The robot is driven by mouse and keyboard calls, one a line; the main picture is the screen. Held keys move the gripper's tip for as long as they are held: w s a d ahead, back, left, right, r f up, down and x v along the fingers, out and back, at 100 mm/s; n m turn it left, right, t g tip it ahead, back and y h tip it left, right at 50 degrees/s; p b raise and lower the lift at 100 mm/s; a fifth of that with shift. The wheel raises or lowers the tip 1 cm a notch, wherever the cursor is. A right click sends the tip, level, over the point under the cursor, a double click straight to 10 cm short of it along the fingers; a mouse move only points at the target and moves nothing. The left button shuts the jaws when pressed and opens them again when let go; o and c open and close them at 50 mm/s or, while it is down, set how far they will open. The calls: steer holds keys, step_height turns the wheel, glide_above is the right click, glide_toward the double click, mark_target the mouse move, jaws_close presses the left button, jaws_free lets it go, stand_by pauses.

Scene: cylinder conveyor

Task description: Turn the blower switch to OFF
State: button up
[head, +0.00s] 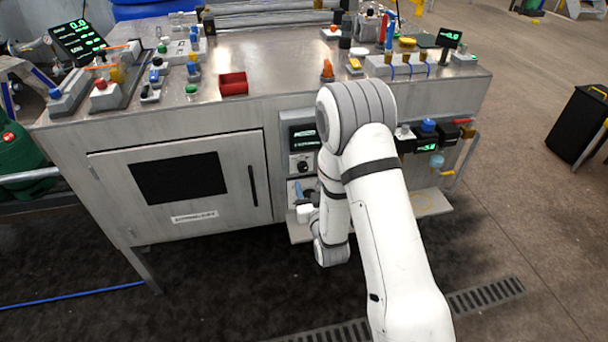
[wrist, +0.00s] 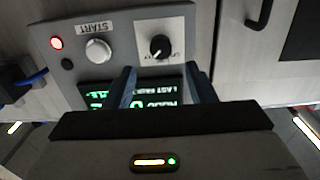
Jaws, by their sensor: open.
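A black rotary knob (wrist: 160,46) on a light square plate shows in the wrist view, upside down. It has a pale pointer mark, and its small lettering cannot be read clearly. The same knob (head: 303,166) shows in the head view below a dark display, left of my arm. No readable label shows whether it is the blower switch. My gripper (wrist: 161,70) is open and empty. Its two dark fingers point toward the panel, one to each side below the knob in the wrist view, and appear apart from it. My arm hides the panel's right part in the head view.
A white START button (wrist: 97,50) and a lit red lamp (wrist: 57,43) are beside the knob. A green-lettered display (wrist: 155,95) lies partly behind the fingers. A cabinet door (head: 225,205) with a dark window is left of the panel. A shelf (head: 430,203) juts out at right.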

mark_target(304, 169)
steer(key=x, duration=0.7)
steer(key=shift+w+a+p, duration=0.1)
steer(key=shift+w+p, duration=0.2)
steer(key=shift+w, duration=0.05)
steer(key=c, duration=1)
